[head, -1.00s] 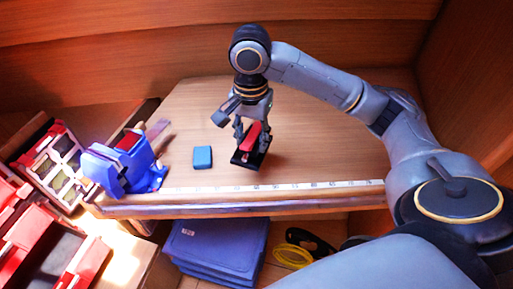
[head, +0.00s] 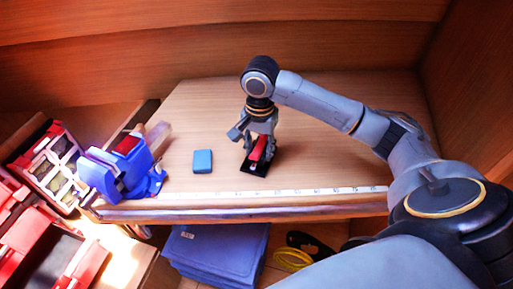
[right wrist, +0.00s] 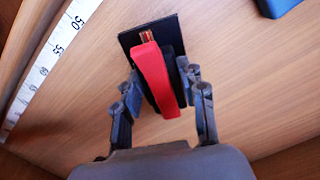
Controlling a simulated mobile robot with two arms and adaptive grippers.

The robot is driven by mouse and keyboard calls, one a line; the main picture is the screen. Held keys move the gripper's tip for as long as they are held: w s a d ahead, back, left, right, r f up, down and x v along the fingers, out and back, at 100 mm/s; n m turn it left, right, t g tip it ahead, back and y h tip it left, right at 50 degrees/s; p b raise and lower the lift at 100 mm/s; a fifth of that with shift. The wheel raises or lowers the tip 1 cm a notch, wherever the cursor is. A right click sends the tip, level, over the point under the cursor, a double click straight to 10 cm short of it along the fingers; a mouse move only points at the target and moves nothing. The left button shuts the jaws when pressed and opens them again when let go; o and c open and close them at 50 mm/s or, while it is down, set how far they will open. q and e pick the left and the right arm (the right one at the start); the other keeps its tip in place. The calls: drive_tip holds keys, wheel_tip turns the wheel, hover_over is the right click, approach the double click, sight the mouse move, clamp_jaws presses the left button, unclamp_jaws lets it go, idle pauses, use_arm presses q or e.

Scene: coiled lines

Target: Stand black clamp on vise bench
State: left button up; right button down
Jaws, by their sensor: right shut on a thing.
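The black clamp (head: 255,168) has a flat black base plate and a red lever. In the right wrist view the clamp (right wrist: 152,70) sits between the fingers of my right gripper (right wrist: 160,84). My right gripper (head: 258,142) is shut on it from above. The clamp is upright, base down, over the middle of the vise bench (head: 325,150), near the ruler strip. I cannot tell whether the base touches the wood. My left gripper is not in view.
A blue vise (head: 122,168) is at the bench's left end. A small blue block (head: 202,161) lies left of the clamp. A ruler strip (head: 300,191) runs along the front edge. Red bins (head: 45,245) stand at left. The bench right of the clamp is clear.

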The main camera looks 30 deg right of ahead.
drive_tip(key=shift+s+a, duration=0.15)
drive_tip(key=shift+s, duration=0.35)
drive_tip(key=c, duration=1.2)
unclamp_jaws()
drive_tip(key=shift+s+f, duration=0.1)
drive_tip(key=shift+f, duration=0.15)
drive_tip(key=o, duration=0.3)
drive_tip(key=shift+o, duration=0.7)
drive_tip(key=shift+w, duration=0.55)
drive_tip(key=shift+r, duration=0.1)
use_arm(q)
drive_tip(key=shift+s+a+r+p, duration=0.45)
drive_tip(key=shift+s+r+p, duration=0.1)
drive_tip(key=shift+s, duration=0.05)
use_arm(e)
wheel_tip(320, 180, up, 12)
drive_tip(key=shift+s+r, duration=0.15)
drive_tip(key=shift+r, duration=0.05)
